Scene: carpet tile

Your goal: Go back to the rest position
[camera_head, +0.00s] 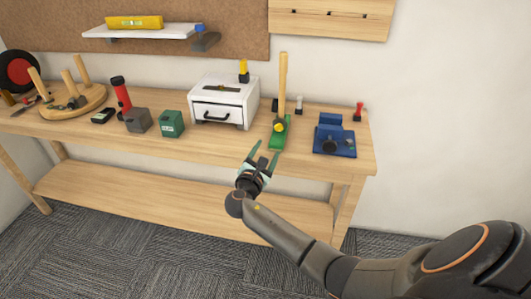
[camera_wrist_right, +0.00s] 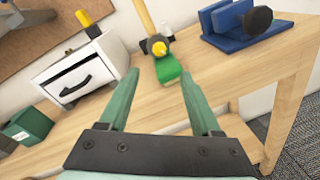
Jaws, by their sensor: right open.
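My right gripper (camera_head: 263,158) is in front of the workbench's front edge in the head view, with its two green fingers spread apart and nothing between them. In the right wrist view the open fingers (camera_wrist_right: 160,98) point toward the bench. Just beyond them stands a green block with an upright wooden post (camera_head: 278,132) and a yellow knob; it also shows in the wrist view (camera_wrist_right: 167,68). The fingers appear apart from it. My left gripper is in neither view.
The wooden workbench (camera_head: 225,143) carries a white drawer box (camera_head: 224,103), a blue vise (camera_head: 335,138), a green box (camera_head: 172,124), a grey box (camera_head: 138,120), a red flashlight (camera_head: 120,93) and a round pegged stand (camera_head: 75,104). Carpet floor (camera_head: 130,245) in front is clear.

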